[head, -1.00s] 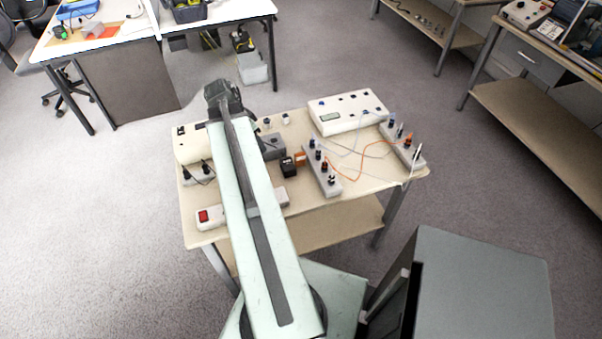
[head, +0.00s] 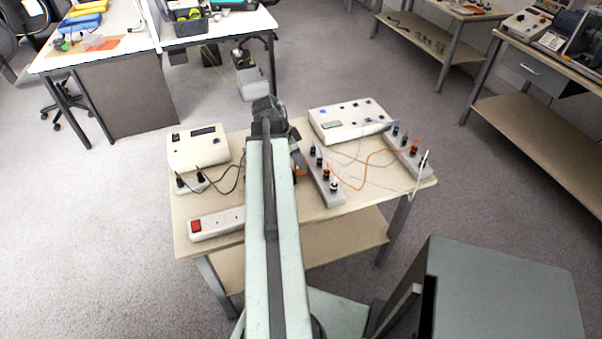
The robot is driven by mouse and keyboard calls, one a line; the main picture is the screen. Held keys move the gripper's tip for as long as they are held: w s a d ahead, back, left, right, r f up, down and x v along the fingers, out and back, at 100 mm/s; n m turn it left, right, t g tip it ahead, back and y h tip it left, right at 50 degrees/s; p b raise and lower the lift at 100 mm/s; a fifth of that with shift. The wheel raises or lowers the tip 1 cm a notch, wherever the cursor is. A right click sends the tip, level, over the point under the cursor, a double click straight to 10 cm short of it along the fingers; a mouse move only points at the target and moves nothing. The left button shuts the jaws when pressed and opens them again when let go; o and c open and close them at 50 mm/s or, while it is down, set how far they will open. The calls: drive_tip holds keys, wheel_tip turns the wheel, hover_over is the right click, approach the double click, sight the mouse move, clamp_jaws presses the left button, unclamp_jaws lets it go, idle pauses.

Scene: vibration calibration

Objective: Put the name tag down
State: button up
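My arm reaches forward over the beige worktable (head: 220,257), and its dark wrist end (head: 268,118) is above the table's far edge. Dark parts of my gripper (head: 295,146) seem to show just right of the arm, low over the table's middle. The fingertips are hidden behind the arm, so I cannot see whether they are open or shut. I cannot make out a name tag in this view. A small orange item (head: 302,171) is partly visible beside the arm.
On the table are a white instrument box (head: 350,118), a beige meter box (head: 197,150), a power strip with a red switch (head: 215,225), and two terminal strips (head: 326,178) (head: 406,155) with orange and pale wires. A grey cabinet (head: 505,295) stands at the lower right.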

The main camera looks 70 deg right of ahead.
drive_tip(key=b+x, duration=0.1)
drive_tip(key=x, duration=0.1)
drive_tip(key=shift+f, duration=0.25)
drive_tip(key=shift+r, duration=0.2)
clamp_jaws()
drive_tip(key=shift+r, duration=0.1)
